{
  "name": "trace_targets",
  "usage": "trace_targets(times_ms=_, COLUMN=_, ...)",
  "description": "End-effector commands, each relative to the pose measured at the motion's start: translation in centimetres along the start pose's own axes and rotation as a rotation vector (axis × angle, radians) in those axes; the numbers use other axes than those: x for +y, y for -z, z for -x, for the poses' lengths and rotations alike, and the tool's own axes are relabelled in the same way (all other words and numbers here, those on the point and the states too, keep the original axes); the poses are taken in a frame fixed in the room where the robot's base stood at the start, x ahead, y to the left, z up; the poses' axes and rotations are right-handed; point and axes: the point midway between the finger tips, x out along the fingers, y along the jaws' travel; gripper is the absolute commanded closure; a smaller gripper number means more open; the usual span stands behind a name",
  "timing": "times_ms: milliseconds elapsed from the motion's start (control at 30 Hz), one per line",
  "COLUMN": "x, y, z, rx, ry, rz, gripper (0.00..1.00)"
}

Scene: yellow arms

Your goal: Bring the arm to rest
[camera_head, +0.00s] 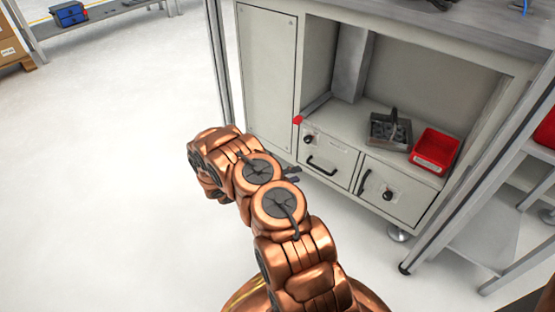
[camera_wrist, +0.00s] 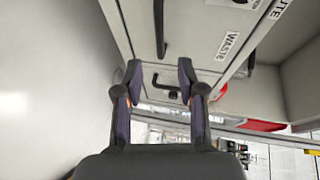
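My copper-coloured arm (camera_head: 290,235) reaches up from the bottom of the head view, bent in front of a grey workbench cabinet (camera_head: 267,75). My gripper shows in the wrist view (camera_wrist: 160,78) with its two dark fingers spread apart and nothing between them. In the head view only small dark parts show beside the arm near the left drawer, and most of the gripper is hidden. The gripper points towards the cabinet front.
The cabinet has a left drawer (camera_head: 327,160) and a right drawer (camera_head: 396,190), both seemingly closed. Above them are a grey metal tray (camera_head: 389,131) and a red bin (camera_head: 435,150). A metal frame post stands on the right. The floor (camera_head: 110,150) at left is clear.

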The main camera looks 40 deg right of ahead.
Motion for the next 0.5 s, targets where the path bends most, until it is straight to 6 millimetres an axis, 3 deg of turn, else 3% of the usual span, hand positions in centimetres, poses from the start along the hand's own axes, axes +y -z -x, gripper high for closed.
trace_targets(times_ms=300, x=-0.6, y=0.1, z=0.1, rx=0.004, ry=0.000, rz=-0.011, gripper=0.61)
trace_targets(times_ms=367, x=-1.7, y=0.2, z=0.3, rx=0.011, ry=-0.001, rz=-0.034, gripper=0.61)
trace_targets(times_ms=500, x=-6.4, y=1.0, z=1.4, rx=0.048, ry=-0.006, rz=-0.147, gripper=0.61)
